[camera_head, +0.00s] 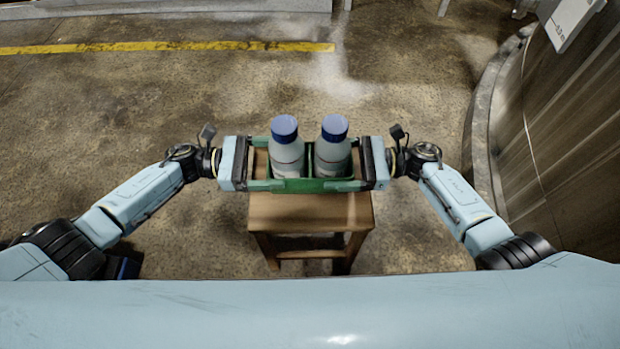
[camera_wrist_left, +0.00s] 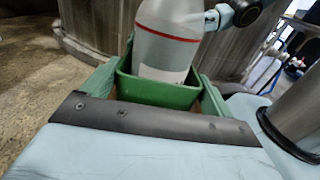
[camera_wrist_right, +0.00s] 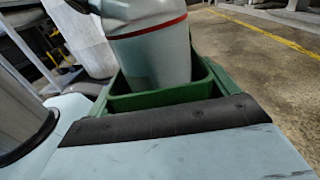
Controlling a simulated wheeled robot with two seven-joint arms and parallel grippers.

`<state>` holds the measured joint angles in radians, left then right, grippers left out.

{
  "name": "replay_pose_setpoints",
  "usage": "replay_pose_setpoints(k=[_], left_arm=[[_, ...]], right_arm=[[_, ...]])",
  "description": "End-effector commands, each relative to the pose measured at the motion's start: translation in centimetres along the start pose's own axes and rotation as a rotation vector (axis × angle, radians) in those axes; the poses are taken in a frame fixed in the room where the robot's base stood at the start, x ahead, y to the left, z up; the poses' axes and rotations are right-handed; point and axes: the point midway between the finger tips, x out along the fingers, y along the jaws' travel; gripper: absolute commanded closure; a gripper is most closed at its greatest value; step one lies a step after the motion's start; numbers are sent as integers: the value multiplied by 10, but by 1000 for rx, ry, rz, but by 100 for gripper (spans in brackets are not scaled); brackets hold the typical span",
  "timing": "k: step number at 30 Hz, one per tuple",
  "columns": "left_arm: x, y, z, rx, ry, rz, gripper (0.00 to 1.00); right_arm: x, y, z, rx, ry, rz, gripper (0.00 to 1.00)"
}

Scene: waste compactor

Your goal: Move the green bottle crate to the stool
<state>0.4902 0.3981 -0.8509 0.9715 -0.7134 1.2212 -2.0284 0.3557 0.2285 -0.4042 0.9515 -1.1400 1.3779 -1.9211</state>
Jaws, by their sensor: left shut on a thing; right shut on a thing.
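The green bottle crate (camera_head: 312,186) holds two grey-white bottles with blue caps, a left bottle (camera_head: 286,150) and a right bottle (camera_head: 332,152), both upright. My left gripper (camera_head: 250,164) is shut on the crate's left end, and my right gripper (camera_head: 372,163) is shut on its right end. The crate also shows in the left wrist view (camera_wrist_left: 157,92) and the right wrist view (camera_wrist_right: 165,97). The wooden stool (camera_head: 310,212) is under the crate in the head view, its front part showing. I cannot tell whether the crate touches the seat.
A large round metal-sided structure (camera_head: 570,130) stands at the right. A yellow line (camera_head: 170,46) crosses the concrete floor at the back left. The floor left of the stool and behind it is clear.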

Motion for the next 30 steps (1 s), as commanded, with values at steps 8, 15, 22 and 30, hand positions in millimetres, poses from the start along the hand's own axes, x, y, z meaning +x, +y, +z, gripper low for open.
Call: replay_pose_setpoints(k=[8, 15, 22, 30], left_arm=[[1, -3, -13, -3, -1, -9, 42], [0, -3, -22, -2, -1, -9, 42], [0, -2, -23, -2, 2, -6, 0], [0, -1, -22, -1, 1, -3, 0]], right_arm=[[-2, -6, -9, -4, -3, -15, 42], [-2, -6, -18, -5, -3, -16, 42], [-2, -3, -20, -3, 0, -10, 0], [0, -1, -21, -1, 0, -5, 0]])
